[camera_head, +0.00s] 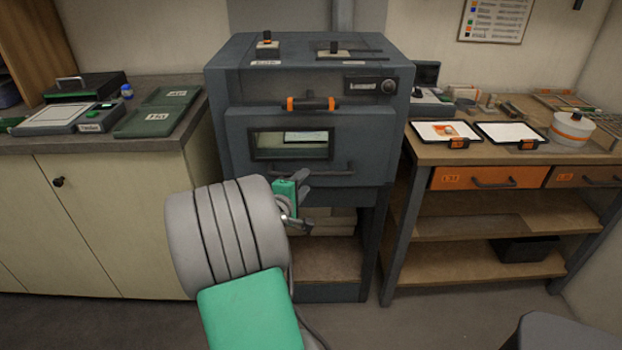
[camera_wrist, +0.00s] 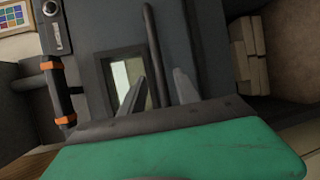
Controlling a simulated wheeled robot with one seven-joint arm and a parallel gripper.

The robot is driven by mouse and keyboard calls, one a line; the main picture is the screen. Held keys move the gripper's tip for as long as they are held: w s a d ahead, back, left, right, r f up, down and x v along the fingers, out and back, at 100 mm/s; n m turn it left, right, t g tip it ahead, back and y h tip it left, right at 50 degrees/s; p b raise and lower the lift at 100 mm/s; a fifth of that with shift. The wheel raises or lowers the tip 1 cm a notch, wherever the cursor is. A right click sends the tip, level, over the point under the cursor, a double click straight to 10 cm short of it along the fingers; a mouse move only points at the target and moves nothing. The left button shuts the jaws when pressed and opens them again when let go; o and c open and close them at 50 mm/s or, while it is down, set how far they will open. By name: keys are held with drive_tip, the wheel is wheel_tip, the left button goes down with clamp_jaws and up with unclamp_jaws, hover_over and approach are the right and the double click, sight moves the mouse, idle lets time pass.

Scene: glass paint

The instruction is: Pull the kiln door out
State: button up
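The dark blue-grey kiln (camera_head: 225,75) stands in the middle of the head view. Its front door (camera_head: 370,130) looks closed and has a small window (camera_head: 290,145) showing a pale interior. A black handle with orange ends (camera_head: 311,104) sits at the door's top edge. A thin dark horizontal bar (camera_head: 335,174) runs below the window. My gripper (camera_head: 303,180) is in front of the bar. In the wrist view my gripper (camera_wrist: 160,80) has its two fingers apart, and the bar (camera_wrist: 151,45) lies between their lines; contact is unclear. The black-orange handle (camera_wrist: 58,92) is off to the left there.
A counter (camera_head: 190,140) with green trays (camera_head: 150,122) stands left of the kiln. A wooden workbench (camera_head: 420,150) with an orange drawer (camera_head: 470,177) and white sheets stands to the right. Pale blocks (camera_head: 330,222) lie on the shelf below the kiln.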

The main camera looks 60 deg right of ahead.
sight(311, 174)
drive_tip(key=d, duration=0.4)
drive_tip(key=d+f, duration=0.1)
drive_tip(key=d, duration=0.1)
drive_tip(key=shift+w+d, duration=0.2)
drive_tip(key=shift+w, duration=0.05)
drive_tip(key=shift+c, duration=0.4)
clamp_jaws()
idle(0.5)
